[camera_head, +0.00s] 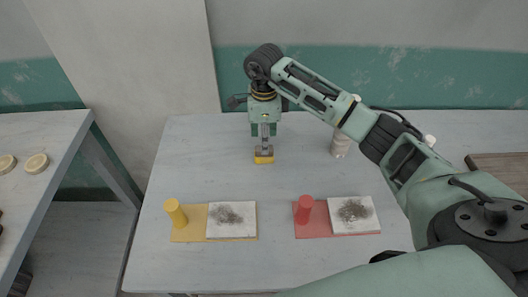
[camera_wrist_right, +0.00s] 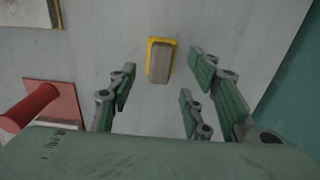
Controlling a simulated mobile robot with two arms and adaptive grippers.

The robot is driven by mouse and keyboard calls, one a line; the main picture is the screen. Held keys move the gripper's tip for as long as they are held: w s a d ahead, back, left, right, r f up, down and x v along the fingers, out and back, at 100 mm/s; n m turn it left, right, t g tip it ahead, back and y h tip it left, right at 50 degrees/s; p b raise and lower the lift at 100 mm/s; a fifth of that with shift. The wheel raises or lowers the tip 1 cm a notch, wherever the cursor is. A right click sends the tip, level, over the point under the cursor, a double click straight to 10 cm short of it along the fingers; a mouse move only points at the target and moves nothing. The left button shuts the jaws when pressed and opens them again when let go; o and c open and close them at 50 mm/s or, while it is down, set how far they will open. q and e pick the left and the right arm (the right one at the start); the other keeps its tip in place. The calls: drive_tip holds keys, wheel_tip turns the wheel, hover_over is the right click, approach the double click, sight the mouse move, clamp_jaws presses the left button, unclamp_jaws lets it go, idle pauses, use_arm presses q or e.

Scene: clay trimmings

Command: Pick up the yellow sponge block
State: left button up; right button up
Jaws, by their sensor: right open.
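The yellow sponge block (camera_head: 263,158) lies on the table below my right gripper (camera_head: 264,140). In the right wrist view the sponge block (camera_wrist_right: 150,44) has a yellow base and a grey-brown block on top. My right gripper (camera_wrist_right: 158,95) is open there, its fingers spread apart. The sponge block lies just beyond the fingertips and between their lines, with nothing held. In the head view the gripper points down over the block, and the small gap between them is hard to judge. My left gripper is not in view.
A yellow mat (camera_head: 189,232) bears a yellow cylinder (camera_head: 175,212) and a white tile (camera_head: 219,229) with grey trimmings. A red mat (camera_head: 313,229) bears a red cylinder (camera_head: 304,208) and a similar tile (camera_head: 364,227). A pale bottle (camera_head: 341,145) stands right of the gripper.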

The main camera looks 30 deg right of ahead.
sight(258, 158)
drive_tip(key=shift+w+f+p, duration=0.1)
drive_tip(key=shift+f+p, duration=0.4)
drive_tip(key=shift+f, duration=1.7)
drive_tip(key=shift+c, duration=0.3)
clamp_jaws()
